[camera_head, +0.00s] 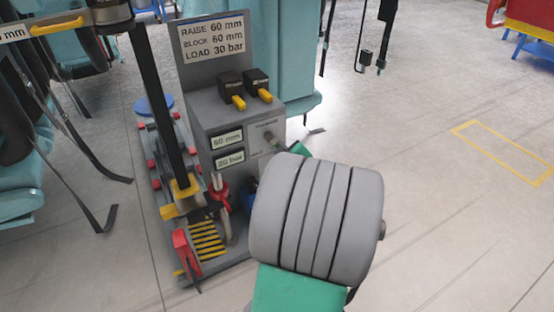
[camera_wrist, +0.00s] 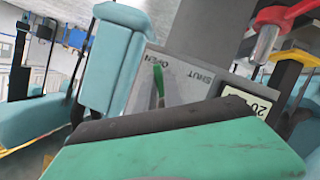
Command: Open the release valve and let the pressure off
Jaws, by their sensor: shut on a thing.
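The grey control box (camera_head: 225,115) stands left of centre in the head view, with the release valve (camera_head: 270,138) on its front near the right edge. In the wrist view the valve's green-tipped lever (camera_wrist: 158,80) lies beside the word OPEN, with SHUT to its right. My gripper (camera_wrist: 160,125) shows as a green body with a dark edge, covering the lever's lower part. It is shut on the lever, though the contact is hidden. In the head view my grey wrist hides most of the gripper.
The box carries two black switches with yellow levers (camera_head: 238,102) and readouts of 60 mm (camera_head: 227,140) and 20 bar (camera_head: 230,159). A jack with red parts (camera_head: 217,190) stands below left. Teal train seats (camera_head: 285,50) are behind.

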